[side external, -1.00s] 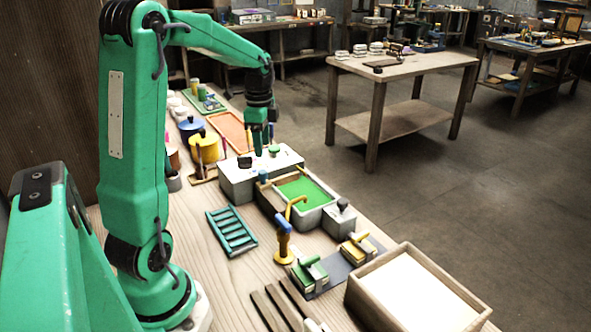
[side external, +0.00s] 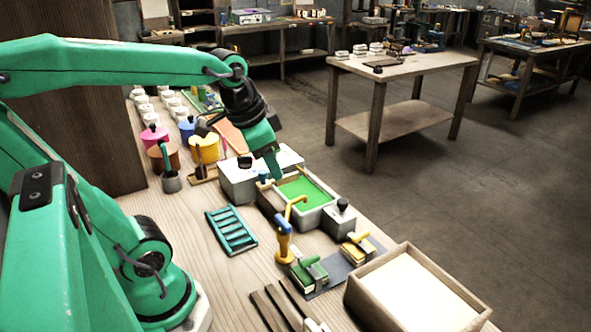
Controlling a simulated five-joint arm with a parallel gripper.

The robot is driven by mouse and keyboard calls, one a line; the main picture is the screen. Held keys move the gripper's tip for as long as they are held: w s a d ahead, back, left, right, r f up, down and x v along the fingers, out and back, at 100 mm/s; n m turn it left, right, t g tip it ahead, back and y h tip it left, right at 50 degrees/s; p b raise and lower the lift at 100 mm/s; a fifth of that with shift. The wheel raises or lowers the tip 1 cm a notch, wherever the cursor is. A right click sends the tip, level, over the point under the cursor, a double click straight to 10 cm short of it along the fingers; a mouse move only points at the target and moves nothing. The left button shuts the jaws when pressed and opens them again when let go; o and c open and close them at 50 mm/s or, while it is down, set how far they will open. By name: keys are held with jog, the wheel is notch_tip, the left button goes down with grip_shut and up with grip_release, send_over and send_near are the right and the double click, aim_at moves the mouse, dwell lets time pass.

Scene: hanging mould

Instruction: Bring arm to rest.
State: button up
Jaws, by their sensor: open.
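My gripper (side external: 272,165) is green with a black wrist and hangs tilted, pointing down and to the right. In the picture its fingers overlap the white box (side external: 236,183) and reach toward the back-left rim of the vat (side external: 268,200) with green content (side external: 303,190). It is open, and I see nothing held between the fingers. Whether the fingertips touch anything below cannot be told from this angle. My forearm runs nearly level across the upper left.
A teal rack (side external: 231,230) lies on the wooden bench. A yellow tap-like stand (side external: 284,257), a grey box (side external: 339,215), small clamps (side external: 310,270) and a wooden tray (side external: 372,310) stand at the front right. Colored pots (side external: 205,149) line the back left. Bare bench shows around the rack.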

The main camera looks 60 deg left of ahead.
jog(key=s+d+n+t, duration=0.1)
jog(key=s+d+n, duration=0.1)
jog(key=s+d, duration=0.2)
jog(key=shift+s+f+h, duration=0.15)
jog(key=shift+f+h, duration=0.15)
jog(key=shift+f, duration=0.1)
